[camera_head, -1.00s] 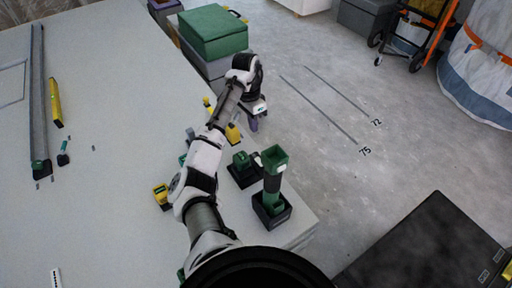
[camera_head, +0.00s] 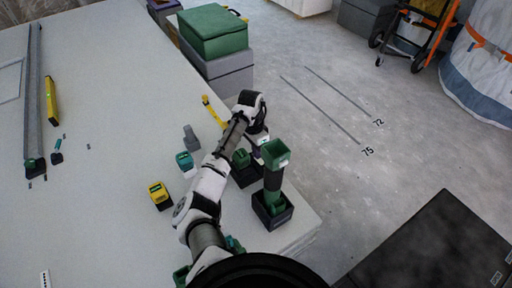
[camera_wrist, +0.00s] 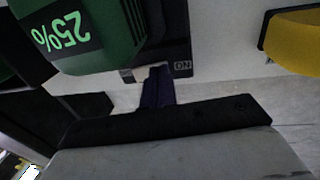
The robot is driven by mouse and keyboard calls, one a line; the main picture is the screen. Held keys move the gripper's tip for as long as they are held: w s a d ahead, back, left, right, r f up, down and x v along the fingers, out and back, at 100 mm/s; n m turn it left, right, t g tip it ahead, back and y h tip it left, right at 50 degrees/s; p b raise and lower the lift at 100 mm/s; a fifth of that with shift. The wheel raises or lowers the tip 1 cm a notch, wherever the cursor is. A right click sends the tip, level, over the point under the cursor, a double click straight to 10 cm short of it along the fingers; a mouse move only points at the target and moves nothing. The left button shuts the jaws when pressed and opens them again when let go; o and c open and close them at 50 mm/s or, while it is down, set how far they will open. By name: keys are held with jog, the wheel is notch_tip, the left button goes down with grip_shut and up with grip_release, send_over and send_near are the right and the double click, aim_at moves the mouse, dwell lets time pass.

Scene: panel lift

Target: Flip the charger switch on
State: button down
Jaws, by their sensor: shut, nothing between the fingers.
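The charger is a black base (camera_wrist: 178,52) with an "ON" label on its edge, in the wrist view. A green battery (camera_wrist: 95,30) marked "25%" sits on it. In the head view this charger, with its green battery (camera_head: 241,158), stands near the table's right edge, partly behind my arm. My gripper (camera_wrist: 157,72) is shut and empty, its dark blue fingertips beside the "ON" label at the charger's edge. I cannot tell whether they touch. A small pale piece shows just left of the fingertips; the switch itself is not clear. In the head view my gripper (camera_head: 260,148) is mostly hidden.
A tall green tool on a black base (camera_head: 272,208) stands close beside the charger. A yellow battery (camera_head: 160,195), a teal one (camera_head: 186,163) and a yellow tool (camera_head: 214,110) lie on the white table (camera_head: 110,130). Open floor (camera_head: 310,130) lies to the right.

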dwell(0.3)
jog(key=shift+f, duration=0.2)
jog(key=shift+r+p, duration=0.1)
jog(key=shift+p, duration=0.4)
jog(key=shift+s+d+r+p, duration=0.35)
jog(key=shift+s+p, duration=0.25)
jog(key=shift+p, duration=0.35)
jog(key=shift+w+r+p, duration=0.1)
jog(key=shift+r+p, duration=0.3)
jog(key=shift+p, duration=0.05)
notch_tip(320, 180, up, 13)
jog(key=w+a+p, duration=0.1)
jog(key=p, duration=0.3)
jog(key=shift+w+p, duration=0.35)
jog(key=shift+p, duration=0.05)
jog(key=shift+a+f, duration=0.1)
